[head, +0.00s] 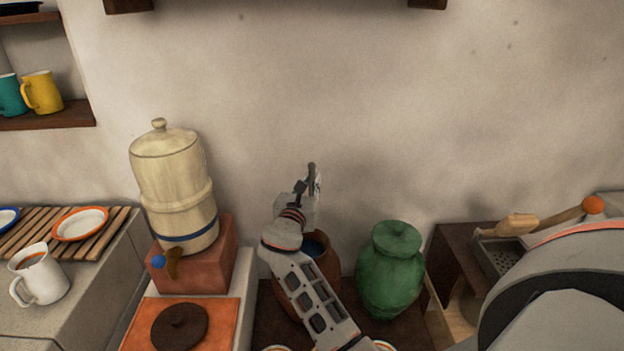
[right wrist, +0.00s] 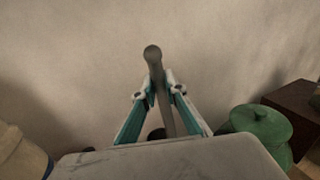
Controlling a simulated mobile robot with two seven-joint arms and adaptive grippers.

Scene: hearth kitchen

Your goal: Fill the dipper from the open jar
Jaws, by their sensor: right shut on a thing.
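The open jar (head: 329,263) is reddish-brown clay, with a dark blue surface showing inside its mouth. It stands behind my right forearm in the head view, which hides much of it. My right gripper (head: 309,187) is above the jar's mouth, shut on the grey handle of the dipper (head: 311,169). In the right wrist view the dipper's handle (right wrist: 158,85) rises with a rounded end between the fingers of the right gripper (right wrist: 159,92). The dipper's cup is hidden, so I cannot tell whether it is inside the jar. My left gripper is out of view.
A green lidded jar (head: 390,272) stands just right of the open jar. A cream water dispenser (head: 172,190) stands on a red block (head: 205,270) to the left. A white mug (head: 42,275) is farther left. A grater (head: 497,258) lies at the right. The wall is close behind.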

